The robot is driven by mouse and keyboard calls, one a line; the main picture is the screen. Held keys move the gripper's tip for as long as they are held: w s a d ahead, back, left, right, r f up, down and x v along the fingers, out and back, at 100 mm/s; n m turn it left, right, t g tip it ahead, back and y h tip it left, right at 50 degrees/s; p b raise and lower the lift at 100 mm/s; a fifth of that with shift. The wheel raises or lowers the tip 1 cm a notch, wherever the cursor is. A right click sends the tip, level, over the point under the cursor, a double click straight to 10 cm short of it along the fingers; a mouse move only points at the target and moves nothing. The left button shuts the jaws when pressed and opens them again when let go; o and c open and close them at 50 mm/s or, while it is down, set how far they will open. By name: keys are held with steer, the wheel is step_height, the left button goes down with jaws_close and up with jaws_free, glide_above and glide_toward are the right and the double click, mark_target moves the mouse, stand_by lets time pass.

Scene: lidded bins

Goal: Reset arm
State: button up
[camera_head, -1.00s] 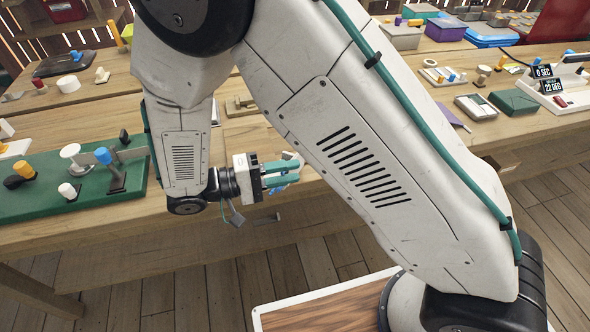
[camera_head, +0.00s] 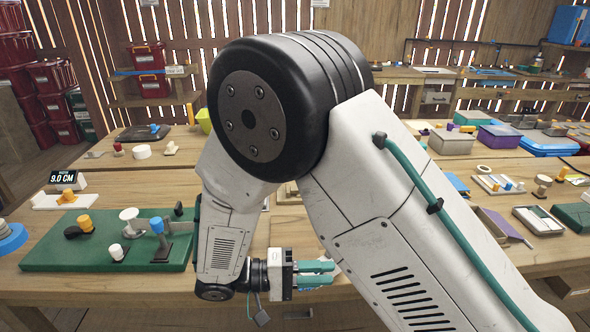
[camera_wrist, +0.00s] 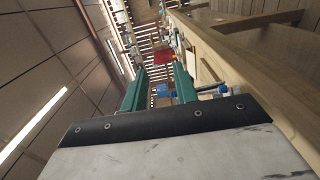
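My gripper (camera_head: 333,273) has teal fingers and hangs at the front edge of the wooden workbench (camera_head: 150,193), pointing right in the head view. In the wrist view its two fingers (camera_wrist: 160,78) stand apart with nothing held between them. A small blue thing shows beyond the gap, too small to name. My white arm is folded, with its black elbow joint high in the middle of the head view. It hides the middle of the bench.
A green board (camera_head: 55,250) with knobs and levers lies left of my gripper. A 9.0 CM display (camera_head: 70,181) stands behind it. Lidded bins, a grey one (camera_head: 452,142), a purple one (camera_head: 499,136) and a blue one (camera_head: 549,147), stand at the back right.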

steer(key=s+d+r+t+y, duration=0.1)
steer(key=s+d+r+y, duration=1.3)
steer(key=d+r+y, duration=0.3)
steer(key=shift+s+d+r+y, duration=0.4)
steer(key=shift+d+r, duration=0.3)
steer(key=shift+d, duration=0.25)
